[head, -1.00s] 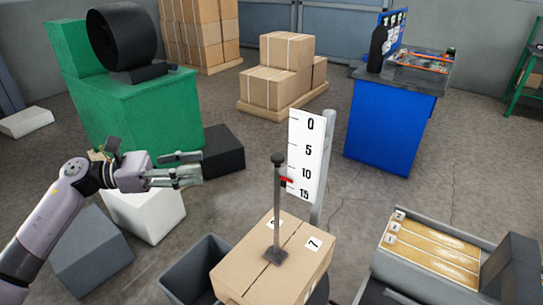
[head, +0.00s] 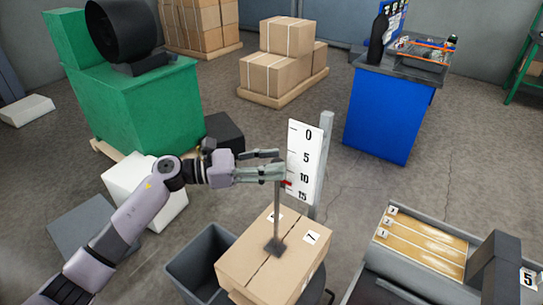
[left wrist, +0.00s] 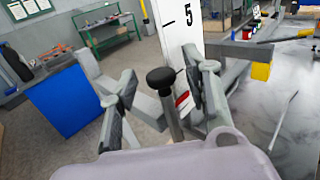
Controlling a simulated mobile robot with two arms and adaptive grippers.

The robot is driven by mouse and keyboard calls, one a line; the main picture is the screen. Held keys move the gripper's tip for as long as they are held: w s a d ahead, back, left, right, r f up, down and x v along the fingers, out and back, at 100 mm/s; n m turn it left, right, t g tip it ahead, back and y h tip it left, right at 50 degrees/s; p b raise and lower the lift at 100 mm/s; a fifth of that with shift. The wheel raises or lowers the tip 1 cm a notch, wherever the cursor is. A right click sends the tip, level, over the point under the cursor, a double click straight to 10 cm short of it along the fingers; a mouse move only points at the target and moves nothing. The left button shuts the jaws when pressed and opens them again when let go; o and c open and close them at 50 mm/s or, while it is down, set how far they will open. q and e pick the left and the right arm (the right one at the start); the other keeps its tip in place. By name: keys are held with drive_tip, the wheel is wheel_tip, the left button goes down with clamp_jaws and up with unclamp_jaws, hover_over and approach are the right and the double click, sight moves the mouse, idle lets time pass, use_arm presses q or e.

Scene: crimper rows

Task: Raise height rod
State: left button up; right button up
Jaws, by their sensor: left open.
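The height rod (head: 277,212) stands upright on a dark foot on top of a cardboard box (head: 262,255). Its red pointer (head: 288,183) sits between 10 and 15 on the white scale board (head: 305,148). My left gripper (head: 270,163) is open at the rod's top end, its fingers pointing right and covering the knob in the head view. In the left wrist view the black knob (left wrist: 160,78) and upper rod (left wrist: 171,115) show between the spread fingers, with a gap on either side. I cannot tell whether a finger touches the rod. My right gripper is out of view.
The scale is fixed to a grey post (head: 324,160) just behind the rod. A grey bin (head: 185,270) stands left of the box. A machine with wooden slats (head: 425,240) is at right. A green cabinet (head: 150,105) and blue cabinet (head: 390,115) stand farther back.

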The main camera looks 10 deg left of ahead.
use_arm(q)
drive_tip(key=shift+w+d, duration=0.1)
drive_tip(key=shift+d, duration=0.1)
drive_tip(key=shift+c, duration=0.6)
clamp_jaws()
